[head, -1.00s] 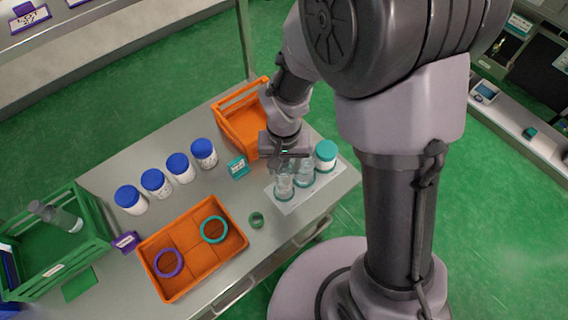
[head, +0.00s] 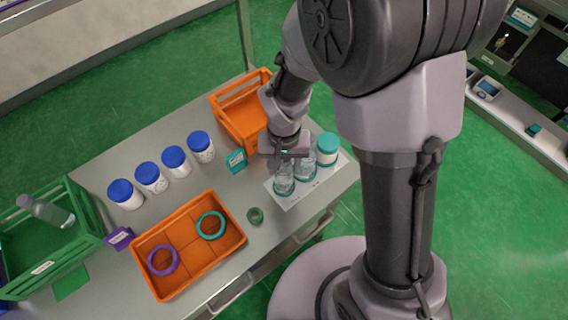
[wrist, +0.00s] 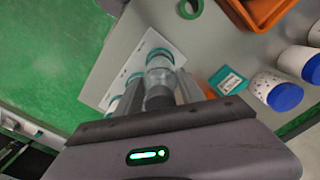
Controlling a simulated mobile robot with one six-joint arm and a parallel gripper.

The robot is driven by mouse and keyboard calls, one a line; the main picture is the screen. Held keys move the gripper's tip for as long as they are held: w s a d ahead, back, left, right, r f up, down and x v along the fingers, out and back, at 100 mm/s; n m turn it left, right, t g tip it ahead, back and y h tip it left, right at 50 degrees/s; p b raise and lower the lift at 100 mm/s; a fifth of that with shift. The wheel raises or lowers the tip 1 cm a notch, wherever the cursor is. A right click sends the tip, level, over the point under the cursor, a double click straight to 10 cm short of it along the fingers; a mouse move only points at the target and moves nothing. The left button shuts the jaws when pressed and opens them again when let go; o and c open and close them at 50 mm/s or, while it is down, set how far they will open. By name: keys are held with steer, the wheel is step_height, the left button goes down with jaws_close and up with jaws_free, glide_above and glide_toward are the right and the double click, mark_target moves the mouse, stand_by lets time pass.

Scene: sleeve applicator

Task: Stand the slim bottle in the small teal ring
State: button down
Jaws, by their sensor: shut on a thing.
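My gripper (head: 287,154) is shut on the neck of a clear slim bottle with a grey top. In the wrist view the bottle (wrist: 160,77) stands out from the jaws over the white mat. A teal ring (wrist: 170,52) shows around its lower end; I cannot tell whether the bottle rests inside it. In the head view the held bottle (head: 284,182) looks upright at the mat's front left corner, its top hidden by my gripper. A small green-teal ring (head: 255,215) lies empty on the table, left of the mat.
On the white mat (head: 290,202) another clear bottle (head: 304,164) and a teal-lidded jar (head: 327,150) stand close behind. A teal box (head: 236,160), several blue-lidded jars (head: 175,160), an orange tray (head: 190,282) with rings, an orange crate (head: 222,110) and a green crate (head: 95,240) surround.

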steer(key=shift+f, duration=0.3)
steer(key=shift+c, duration=0.8)
jaws_free()
step_height(320, 180, up, 9)
steer(key=p, duration=0.7)
steer(key=shift+r, duration=0.15)
